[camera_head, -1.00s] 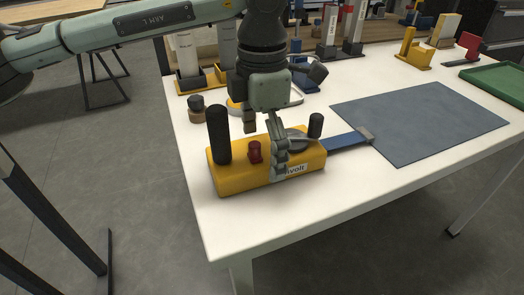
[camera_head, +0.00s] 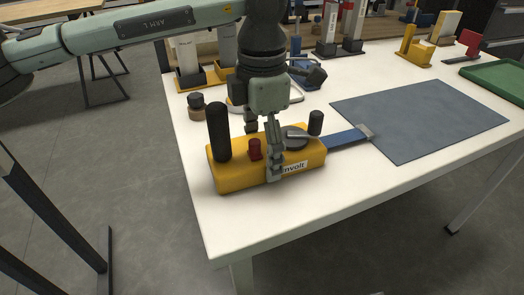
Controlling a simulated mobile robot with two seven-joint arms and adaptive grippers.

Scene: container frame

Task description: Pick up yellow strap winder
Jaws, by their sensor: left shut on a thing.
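The yellow strap winder (camera_head: 231,177) lies on the white table near its front left corner. It has a tall black handle (camera_head: 218,132), a red knob (camera_head: 255,149), a grey round part, a short black post and a blue strap (camera_head: 347,138) running right to a metal end. My left gripper (camera_head: 263,152) comes down from above and is shut on the winder's body. One finger is against its front face by the label, and the other is behind, partly hidden. The winder appears to rest on the table. My right gripper is not in view.
A grey-blue mat (camera_head: 420,120) covers the table's middle right. A green tray (camera_head: 495,78) is at the right edge. A small dark-capped jar (camera_head: 196,105) stands behind the winder. Yellow-based holders and other tools line the back. The table's front left edge is close.

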